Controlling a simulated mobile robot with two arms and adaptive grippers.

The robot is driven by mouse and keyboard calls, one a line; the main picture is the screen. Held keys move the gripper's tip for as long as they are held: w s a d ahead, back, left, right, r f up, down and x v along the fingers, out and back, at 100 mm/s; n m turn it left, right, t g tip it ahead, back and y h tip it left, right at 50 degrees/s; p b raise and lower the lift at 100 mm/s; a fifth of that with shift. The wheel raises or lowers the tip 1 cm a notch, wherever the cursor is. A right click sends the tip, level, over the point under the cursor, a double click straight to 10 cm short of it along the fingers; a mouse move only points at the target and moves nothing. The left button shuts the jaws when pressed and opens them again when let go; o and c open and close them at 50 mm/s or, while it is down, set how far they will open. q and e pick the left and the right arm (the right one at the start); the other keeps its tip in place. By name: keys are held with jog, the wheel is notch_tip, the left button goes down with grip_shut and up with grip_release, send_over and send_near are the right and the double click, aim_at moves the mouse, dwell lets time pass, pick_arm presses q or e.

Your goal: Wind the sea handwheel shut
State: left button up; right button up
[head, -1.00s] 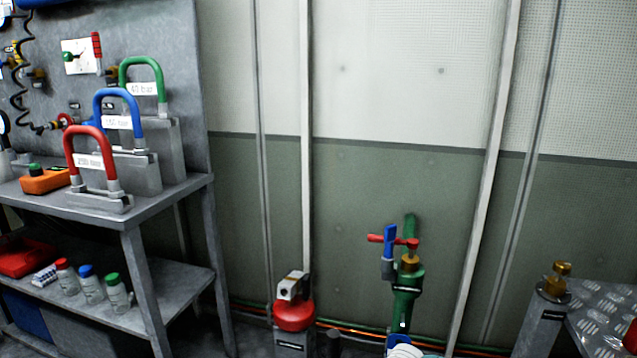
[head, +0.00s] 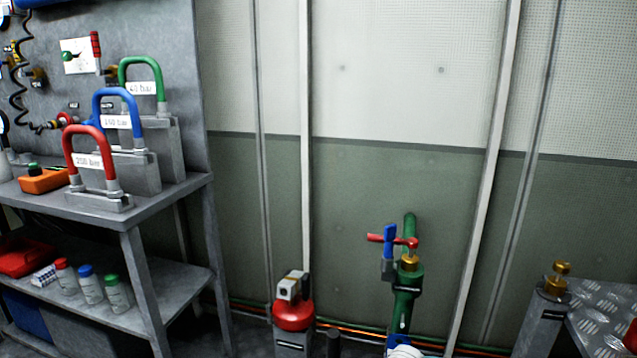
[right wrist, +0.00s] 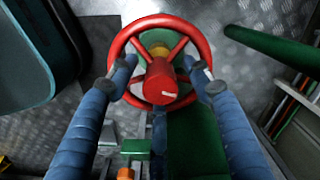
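A red handwheel (right wrist: 192,38) with spokes and a red hub marked in white lies in the middle of the right wrist view. I cannot tell whether the tips touch the wheel. A green block lies below the wheel in that view. The handwheel cannot be made out in the head view, and my left gripper is in neither view.
In the head view, a green pipe valve (head: 408,275) with a red lever stands at lower centre, beside a red vessel (head: 293,314). A grey workbench (head: 165,214) with coloured shackle-shaped pieces is at left. A metal-plate bench (head: 603,318) is at lower right.

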jog(key=shift+s+a+f, duration=0.15)
jog(key=shift+s+f, duration=0.05)
